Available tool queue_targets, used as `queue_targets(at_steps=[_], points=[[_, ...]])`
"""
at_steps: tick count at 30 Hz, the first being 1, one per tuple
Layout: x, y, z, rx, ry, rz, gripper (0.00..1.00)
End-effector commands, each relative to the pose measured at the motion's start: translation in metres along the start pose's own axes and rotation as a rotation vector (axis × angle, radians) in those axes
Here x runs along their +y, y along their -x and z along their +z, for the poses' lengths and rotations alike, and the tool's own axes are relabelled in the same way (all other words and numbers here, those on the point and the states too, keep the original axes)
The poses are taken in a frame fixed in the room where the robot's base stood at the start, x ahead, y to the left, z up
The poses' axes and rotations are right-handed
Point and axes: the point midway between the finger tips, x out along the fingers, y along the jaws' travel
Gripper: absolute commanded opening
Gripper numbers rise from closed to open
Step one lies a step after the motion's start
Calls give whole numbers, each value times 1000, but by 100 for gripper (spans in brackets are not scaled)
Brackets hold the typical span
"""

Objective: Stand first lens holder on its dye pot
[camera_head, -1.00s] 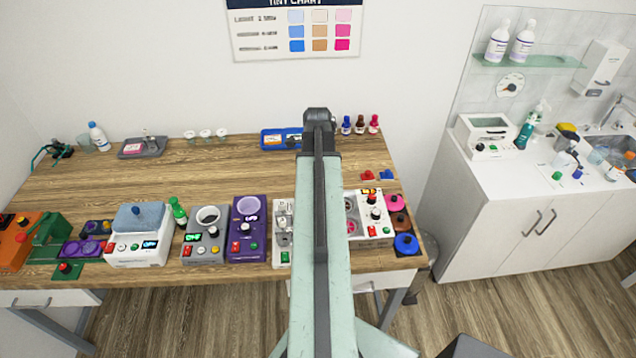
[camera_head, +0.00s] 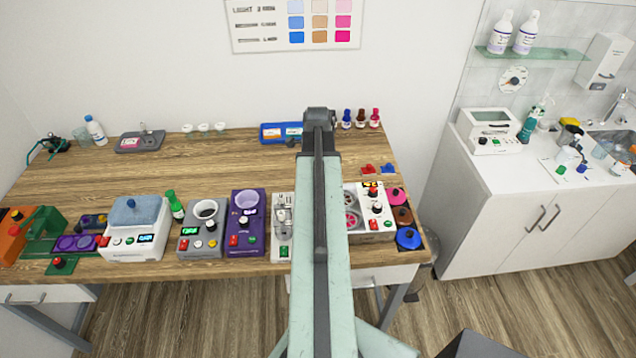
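Three round pots, pink (camera_head: 396,194), brown (camera_head: 402,215) and blue (camera_head: 408,238), stand in a row at the table's right edge; they look like the dye pots, each with a knob on top. Three small pale pieces (camera_head: 204,129) stand apart in a row at the back of the table. They may be lens holders, but they are too small to tell. My pale green arm rises through the middle of the view to a dark joint. My gripper does not show; it seems hidden behind the arm.
Several devices line the front of the wooden table (camera_head: 110,180), including a grey one (camera_head: 187,246) and a purple one (camera_head: 244,197). A blue tray (camera_head: 268,134) and three small bottles (camera_head: 361,118) stand at the back. The table's middle left is clear.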

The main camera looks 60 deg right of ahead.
Motion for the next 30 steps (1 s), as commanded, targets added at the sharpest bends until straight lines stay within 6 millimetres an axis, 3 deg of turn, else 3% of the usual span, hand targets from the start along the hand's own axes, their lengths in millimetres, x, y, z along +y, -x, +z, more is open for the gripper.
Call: queue_targets(at_steps=[14,15,17,24,26,30], points=[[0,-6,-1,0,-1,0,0],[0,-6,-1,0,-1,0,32],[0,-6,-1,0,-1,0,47],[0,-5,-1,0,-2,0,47],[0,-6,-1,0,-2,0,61],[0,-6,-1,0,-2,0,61]])
